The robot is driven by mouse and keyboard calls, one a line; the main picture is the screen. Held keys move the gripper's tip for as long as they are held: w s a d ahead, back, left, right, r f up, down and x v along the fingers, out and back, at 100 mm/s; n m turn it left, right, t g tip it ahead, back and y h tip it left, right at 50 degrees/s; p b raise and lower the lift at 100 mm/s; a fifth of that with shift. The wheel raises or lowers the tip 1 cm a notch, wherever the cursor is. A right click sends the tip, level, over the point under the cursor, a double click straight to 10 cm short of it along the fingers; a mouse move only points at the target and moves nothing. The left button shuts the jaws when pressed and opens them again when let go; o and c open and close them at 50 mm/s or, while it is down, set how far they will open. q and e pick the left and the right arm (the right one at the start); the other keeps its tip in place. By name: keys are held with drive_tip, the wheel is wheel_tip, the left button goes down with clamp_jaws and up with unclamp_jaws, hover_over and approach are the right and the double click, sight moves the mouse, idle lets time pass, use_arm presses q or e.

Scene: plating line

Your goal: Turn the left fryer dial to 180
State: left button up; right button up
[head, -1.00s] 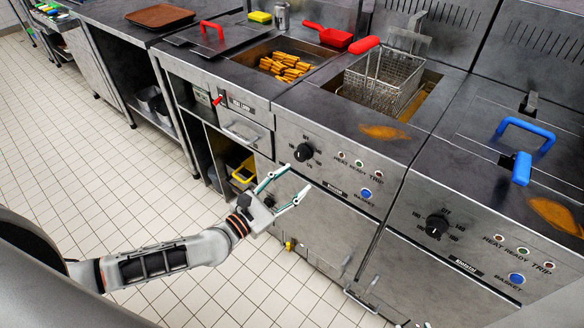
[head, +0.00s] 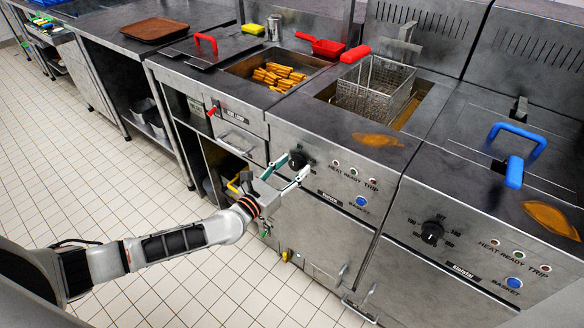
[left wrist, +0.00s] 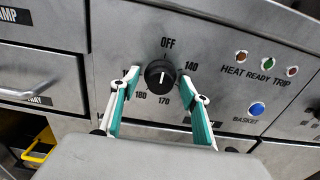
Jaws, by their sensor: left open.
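The left fryer dial (head: 297,159) is a black round knob on the steel front of the middle unit. In the left wrist view the dial (left wrist: 160,76) has OFF above it and 140 and 170 on its right. Another number shows at lower left, and one at left is partly hidden by a finger. A short white mark on the knob stands near upright. My left gripper (head: 295,166) is open, its two fingers on either side of the dial. I cannot tell whether they touch it. My right gripper is not in view.
Right of the dial are small indicator lamps and a blue basket button (head: 361,201). A second fryer dial (head: 432,232) is on the right unit. A fry basket (head: 372,88) with a red handle sits in the fryer above. A drawer handle (head: 235,144) is to the left.

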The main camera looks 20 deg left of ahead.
use_arm(q)
drive_tip(key=c, duration=1.1)
